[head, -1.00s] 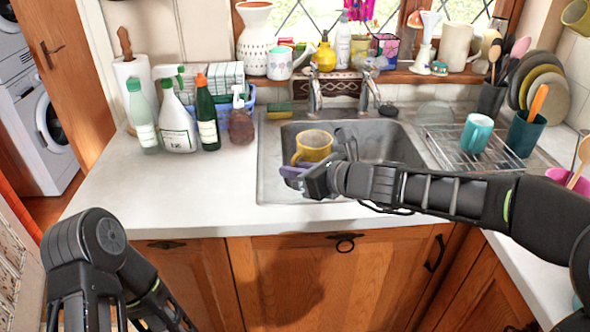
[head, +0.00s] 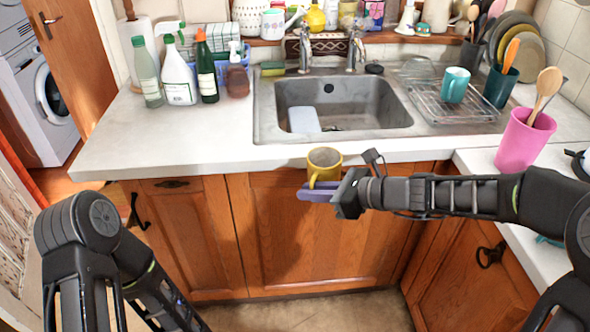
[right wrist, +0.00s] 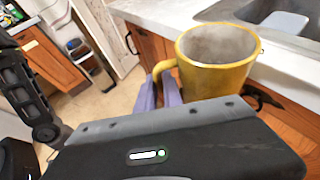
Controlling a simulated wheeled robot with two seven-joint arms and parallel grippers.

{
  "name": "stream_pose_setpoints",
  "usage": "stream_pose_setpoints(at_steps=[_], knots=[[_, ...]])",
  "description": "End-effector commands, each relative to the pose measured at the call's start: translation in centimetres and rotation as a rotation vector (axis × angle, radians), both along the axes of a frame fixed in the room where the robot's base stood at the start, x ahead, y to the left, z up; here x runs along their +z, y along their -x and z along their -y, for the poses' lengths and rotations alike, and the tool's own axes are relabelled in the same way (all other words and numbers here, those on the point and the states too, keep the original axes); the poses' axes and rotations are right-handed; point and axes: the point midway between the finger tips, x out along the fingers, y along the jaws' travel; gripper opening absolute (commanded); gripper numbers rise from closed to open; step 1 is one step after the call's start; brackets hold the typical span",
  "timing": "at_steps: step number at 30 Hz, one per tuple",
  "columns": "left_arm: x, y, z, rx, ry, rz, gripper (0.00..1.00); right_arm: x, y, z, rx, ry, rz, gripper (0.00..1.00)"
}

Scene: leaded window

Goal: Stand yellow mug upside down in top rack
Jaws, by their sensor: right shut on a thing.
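The yellow mug (head: 324,165) is upright, mouth up, held in front of the counter's front edge below the sink. My right gripper (head: 318,190) is shut on it, with purple fingers at the mug's handle. In the right wrist view the mug (right wrist: 215,78) shows its open mouth, and the handle sits by the fingers (right wrist: 160,95). My left arm is at the lower left of the head view; its gripper is not clearly shown. No top rack is in view; a wire drying rack (head: 455,105) stands right of the sink.
The sink (head: 345,95) holds a pale block-like item (head: 304,120). A teal mug (head: 455,84) stands on the drying rack. A pink pot with wooden spoons (head: 524,140) is on the right counter. Bottles (head: 178,75) stand at left. Cabinet doors below are shut.

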Motion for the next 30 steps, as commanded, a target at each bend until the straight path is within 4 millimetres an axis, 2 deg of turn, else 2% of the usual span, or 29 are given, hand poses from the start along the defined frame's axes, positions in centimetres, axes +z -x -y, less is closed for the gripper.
stream_pose_setpoints(at_steps=[1, 5, 9, 12, 15, 18, 26, 30], knots=[[-0.6, 0.0, 0.0, 0.0, 0.0, 0.0, 0.82, -1.7, 0.6, 1.2, 0.004, -0.001, -0.008, 0.0], [-1.7, 0.0, 0.0, 0.0, 0.0, 0.0, 0.82, -5.6, 2.5, 4.6, 0.013, -0.01, -0.015, 0.0], [-3.2, 0.0, 0.0, -0.001, 0.0, 0.0, 0.82, -10.3, 5.0, 9.3, -0.018, -0.024, -0.013, 0.0], [-3.8, 0.0, 0.0, -0.001, -0.001, 0.001, 0.82, -12.6, 6.4, 11.9, -0.056, -0.031, -0.005, 0.0], [-4.1, 0.0, 0.0, -0.001, -0.001, 0.0, 0.82, -13.8, 7.3, 13.5, -0.083, -0.032, 0.001, 0.0], [-4.2, 0.0, 0.0, -0.001, -0.001, 0.001, 0.82, -14.3, 7.7, 14.2, -0.097, -0.033, 0.006, 0.0], [-4.2, 0.0, 0.0, -0.001, -0.001, 0.0, 0.82, -14.3, 7.7, 14.3, -0.098, -0.032, 0.007, 0.0], [-4.0, 0.0, 0.0, 0.0, -0.001, 0.0, 0.71, -14.1, 7.7, 14.3, -0.098, -0.031, 0.007, 0.0]])
